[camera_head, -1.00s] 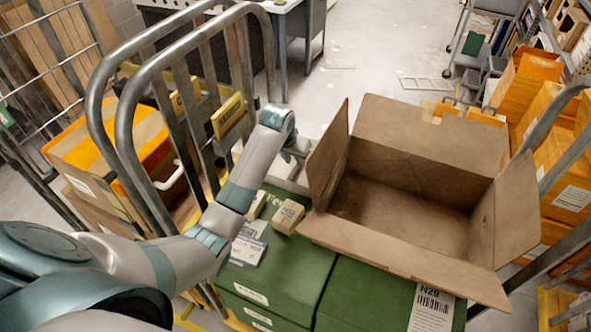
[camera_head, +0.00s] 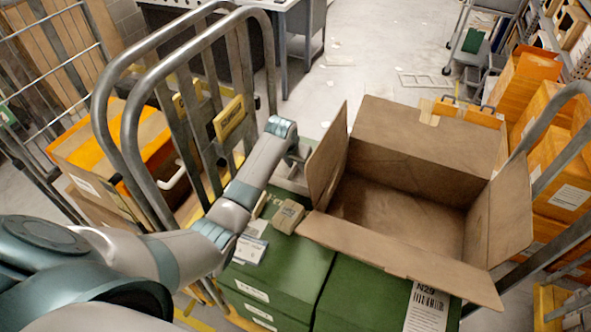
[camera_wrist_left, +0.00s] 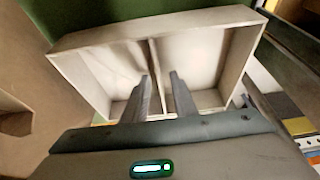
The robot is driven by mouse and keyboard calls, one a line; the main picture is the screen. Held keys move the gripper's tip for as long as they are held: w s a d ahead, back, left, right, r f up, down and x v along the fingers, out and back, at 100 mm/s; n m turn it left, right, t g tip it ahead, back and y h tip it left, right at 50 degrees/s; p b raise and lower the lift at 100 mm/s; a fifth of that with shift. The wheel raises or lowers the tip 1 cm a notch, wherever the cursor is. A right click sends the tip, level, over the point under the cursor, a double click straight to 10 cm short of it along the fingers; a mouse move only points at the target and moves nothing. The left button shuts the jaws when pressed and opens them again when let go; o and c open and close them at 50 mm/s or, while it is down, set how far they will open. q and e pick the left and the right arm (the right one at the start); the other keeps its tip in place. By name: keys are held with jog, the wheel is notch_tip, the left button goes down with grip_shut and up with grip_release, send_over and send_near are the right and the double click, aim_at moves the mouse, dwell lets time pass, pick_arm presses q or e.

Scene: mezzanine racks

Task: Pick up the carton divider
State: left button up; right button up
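The carton divider (camera_wrist_left: 192,63) is a pale, shallow tray-like piece with a thin wall across its middle. In the left wrist view it lies in front of my left gripper (camera_wrist_left: 164,95). The two fingers are apart, with the middle wall running between them, and a gap shows beside the right finger. In the head view the divider (camera_head: 290,182) is a small pale shape left of the open carton, partly hidden by my left arm. My left gripper (camera_head: 298,158) is just above it, its fingertips hard to make out. My right gripper is not in view.
A large open cardboard carton (camera_head: 405,190) stands right of my left gripper, its raised left flap (camera_head: 326,155) close by. Green boxes (camera_head: 278,270) lie beneath, with a small brown box (camera_head: 287,216) on top. Metal cart rails (camera_head: 140,100) rise on the left.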

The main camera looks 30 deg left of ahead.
pick_arm(q)
jog(key=shift+c, duration=0.3)
grip_shut()
notch_tip(320, 180, up, 8)
jog(key=b, duration=0.3)
jog(key=shift+w+r, duration=0.1)
jog(key=shift+r, duration=0.15)
jog(key=shift+r+b, duration=0.35)
jog(key=shift+r, duration=0.4)
